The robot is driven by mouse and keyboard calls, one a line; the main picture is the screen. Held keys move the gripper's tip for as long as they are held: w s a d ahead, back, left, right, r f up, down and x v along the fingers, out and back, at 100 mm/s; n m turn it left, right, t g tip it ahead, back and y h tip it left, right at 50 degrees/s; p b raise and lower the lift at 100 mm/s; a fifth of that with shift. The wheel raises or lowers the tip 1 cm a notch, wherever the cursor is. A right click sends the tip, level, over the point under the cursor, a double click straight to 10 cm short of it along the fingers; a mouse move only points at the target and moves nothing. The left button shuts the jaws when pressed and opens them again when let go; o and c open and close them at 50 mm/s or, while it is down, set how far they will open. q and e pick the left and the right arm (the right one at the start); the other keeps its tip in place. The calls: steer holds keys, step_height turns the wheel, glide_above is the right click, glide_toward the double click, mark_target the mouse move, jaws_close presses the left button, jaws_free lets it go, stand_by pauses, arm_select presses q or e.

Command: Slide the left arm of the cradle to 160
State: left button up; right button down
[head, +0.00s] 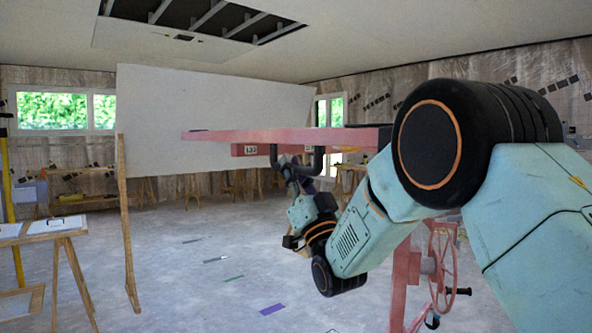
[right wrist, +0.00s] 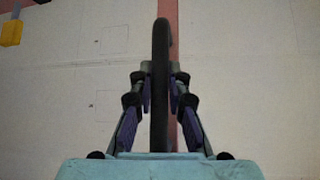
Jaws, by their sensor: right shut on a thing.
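A dark bent handle (head: 318,161) hangs below the arm. My right gripper (head: 283,165) is shut on this handle. In the right wrist view the handle (right wrist: 160,55) stands between the fingers of the right gripper (right wrist: 160,90), beside a red strip. My left gripper is out of view.
A large white panel (head: 215,105) stands behind the arm. A red stand with a handwheel (head: 440,258) is at lower right, partly behind my arm. A wooden trestle table (head: 42,230) and a post (head: 127,225) stand at left.

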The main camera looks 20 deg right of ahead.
steer(key=shift+d+f, duration=0.1)
steer(key=shift+d, duration=0.1)
steer(key=c, duration=1.5)
jaws_free()
steer(key=shift+a, duration=0.1)
steer(key=shift+o, duration=1)
steer(key=shift+s+f, duration=0.1)
steer(key=shift+s, duration=0.05)
steer(key=v, duration=1.1)
steer(key=shift+s+f, duration=0.2)
